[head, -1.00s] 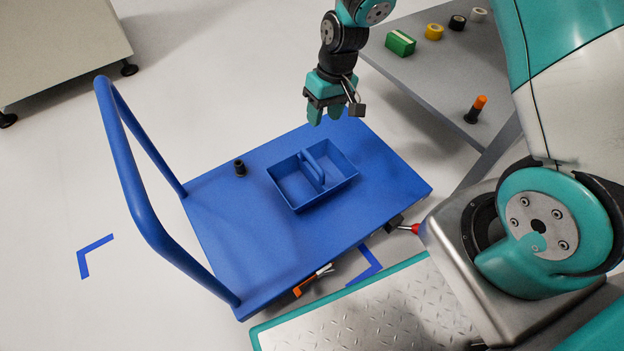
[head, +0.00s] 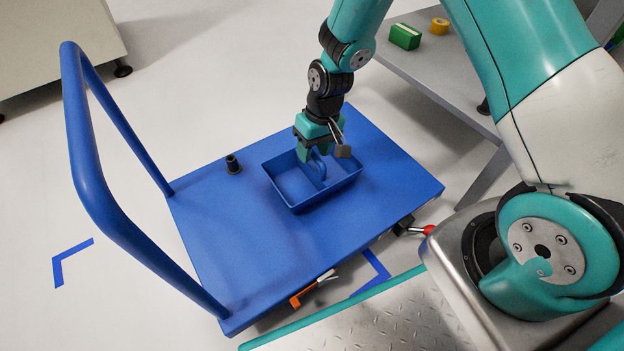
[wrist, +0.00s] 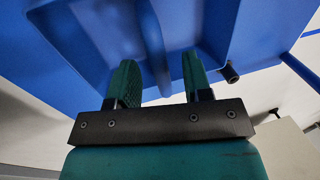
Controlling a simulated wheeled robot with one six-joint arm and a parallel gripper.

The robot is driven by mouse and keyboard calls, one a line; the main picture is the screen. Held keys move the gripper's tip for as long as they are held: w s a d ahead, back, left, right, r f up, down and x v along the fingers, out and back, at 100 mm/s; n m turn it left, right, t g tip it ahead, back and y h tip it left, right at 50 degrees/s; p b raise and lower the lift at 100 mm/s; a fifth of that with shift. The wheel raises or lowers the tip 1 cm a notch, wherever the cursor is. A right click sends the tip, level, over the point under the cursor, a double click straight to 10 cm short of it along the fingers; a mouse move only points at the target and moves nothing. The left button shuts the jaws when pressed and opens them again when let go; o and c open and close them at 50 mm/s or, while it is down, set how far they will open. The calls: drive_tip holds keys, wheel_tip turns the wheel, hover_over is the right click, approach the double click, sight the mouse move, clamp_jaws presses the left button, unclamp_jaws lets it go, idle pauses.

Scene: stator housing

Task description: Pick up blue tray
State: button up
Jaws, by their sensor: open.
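The blue tray (head: 297,203) is a two-compartment carrier with a raised middle handle. It sits on the flat deck of the blue cart (head: 230,262). My gripper (head: 310,157) is over the tray, close to its handle, with the fingers pointing down. In the wrist view, my gripper (wrist: 158,82) has its two teal fingers apart. The tray handle (wrist: 152,40) shows ahead of the fingers, roughly in line with the gap. Nothing is held. Whether a finger touches the tray is hard to tell.
A black cylindrical part (head: 233,164) stands on the cart left of the tray. The cart's push handle (head: 85,150) rises at left. A grey table (head: 440,72) at the upper right bears a green box (head: 405,37) and a yellow roll (head: 439,26).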

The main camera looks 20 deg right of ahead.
drive_tip(key=shift+a+f, duration=0.15)
drive_tip(key=shift+f, duration=0.8)
drive_tip(key=shift+r, duration=0.1)
clamp_jaws()
drive_tip(key=shift+r, duration=0.1)
